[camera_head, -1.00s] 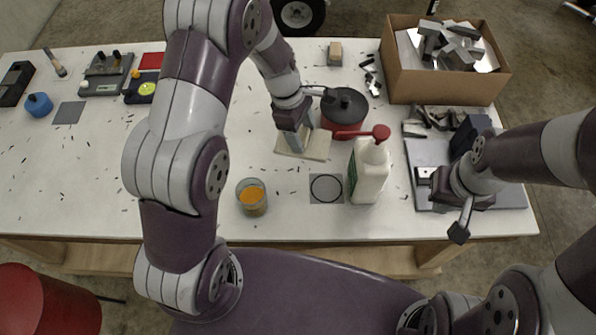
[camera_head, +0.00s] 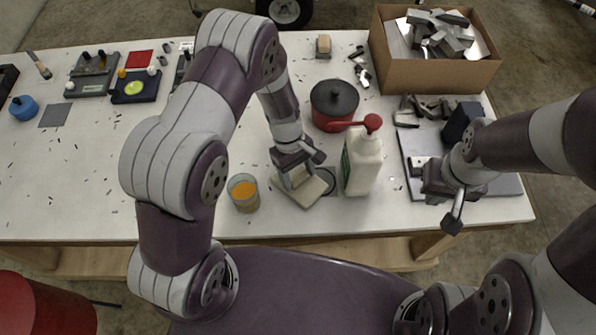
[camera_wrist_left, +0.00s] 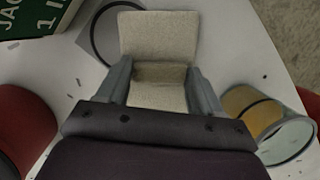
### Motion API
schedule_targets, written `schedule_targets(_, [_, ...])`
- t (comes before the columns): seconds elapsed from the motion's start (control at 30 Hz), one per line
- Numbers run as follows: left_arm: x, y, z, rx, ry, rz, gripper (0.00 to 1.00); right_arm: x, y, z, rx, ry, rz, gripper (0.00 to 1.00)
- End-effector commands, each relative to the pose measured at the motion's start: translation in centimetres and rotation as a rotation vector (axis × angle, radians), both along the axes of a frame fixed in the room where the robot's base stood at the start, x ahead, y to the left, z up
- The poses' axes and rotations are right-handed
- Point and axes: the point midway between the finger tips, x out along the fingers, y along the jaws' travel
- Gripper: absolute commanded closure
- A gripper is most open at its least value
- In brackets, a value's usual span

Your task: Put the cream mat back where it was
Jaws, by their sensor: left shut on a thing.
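The cream mat (camera_head: 310,193) is a small flat textured piece at the front middle of the table. My left gripper (camera_head: 295,178) is shut on it. In the left wrist view the mat (camera_wrist_left: 160,38) reaches out past the gripper (camera_wrist_left: 160,85), with a darker band across it between the fingers. The mat is turned at an angle and appears low over the table; I cannot tell whether it touches. A grey square with a black ring (camera_head: 328,178) lies just right of the mat, partly covered by it. My right gripper (camera_head: 454,212) is at the right; its jaws are unclear.
A glass with orange content (camera_head: 243,194) stands close left of the mat. A white bottle with red top (camera_head: 360,165) stands close right. A red pot (camera_head: 334,105) is behind. A cardboard box (camera_head: 435,75) is at the back right. The table's left middle is mostly free.

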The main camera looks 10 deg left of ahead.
Motion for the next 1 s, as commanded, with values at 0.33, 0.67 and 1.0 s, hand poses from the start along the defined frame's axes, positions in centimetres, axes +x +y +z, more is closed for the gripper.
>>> schedule_targets(0.33, [0.0, 0.0, -0.3, 0.0, 0.0, 0.001, 0.08, 0.0, 0.0, -0.2, 0.0, 0.0, 0.0, 1.0])
schedule_targets(0.67, [0.3, 0.1, 0.8, -0.001, -0.004, 0.003, 0.08, 0.0, 0.0, -0.2, 0.0, 0.0, 0.0, 1.0])
schedule_targets(1.0, [1.8, 1.9, 9.0, 0.0, -0.005, 0.002, 0.08, 0.0, 0.0, -1.2, 0.0, 0.0, 0.0, 1.0])
